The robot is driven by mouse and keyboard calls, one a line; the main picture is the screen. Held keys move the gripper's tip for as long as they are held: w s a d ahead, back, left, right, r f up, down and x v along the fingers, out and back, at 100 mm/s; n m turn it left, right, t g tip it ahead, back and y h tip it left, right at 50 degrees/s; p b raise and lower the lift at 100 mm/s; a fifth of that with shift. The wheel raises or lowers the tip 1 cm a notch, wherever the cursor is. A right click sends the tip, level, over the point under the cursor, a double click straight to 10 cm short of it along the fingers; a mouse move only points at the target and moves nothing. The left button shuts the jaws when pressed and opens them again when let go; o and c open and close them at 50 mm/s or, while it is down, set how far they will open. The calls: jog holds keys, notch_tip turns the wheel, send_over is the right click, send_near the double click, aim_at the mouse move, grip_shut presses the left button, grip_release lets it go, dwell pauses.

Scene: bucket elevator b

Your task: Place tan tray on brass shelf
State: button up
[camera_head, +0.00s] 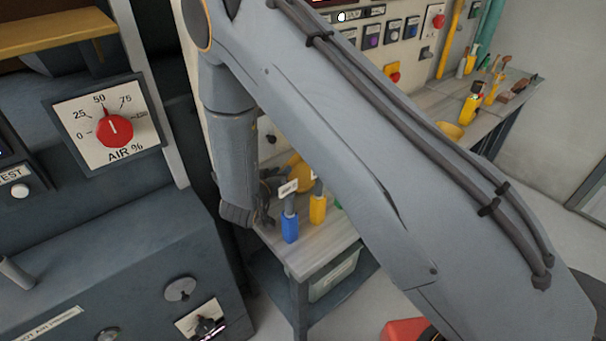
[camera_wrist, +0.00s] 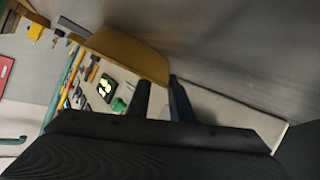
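My gripper (camera_head: 268,200) is low over the near bench, partly merged in view with dark wrist parts. The wrist view shows its two dark fingers (camera_wrist: 160,95) apart, with a gap between them. A tan, curved piece (camera_wrist: 130,52) lies just beyond the fingertips; I cannot tell whether it touches them. A yellow-tan rounded thing (camera_head: 300,172) shows behind the gripper on the bench, partly hidden by my arm; it may be the tan tray. A brass-coloured shelf (camera_head: 50,32) is at the upper left of the head view, on the dark machine.
A blue bottle (camera_head: 290,226) and a yellow bottle (camera_head: 318,208) stand on the bench (camera_head: 318,250) close to my gripper. The dark machine with the red air dial (camera_head: 114,128) is at the left. A farther bench (camera_head: 512,100) holds several tools and bottles.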

grip_shut()
jog(key=shift+r, duration=0.1)
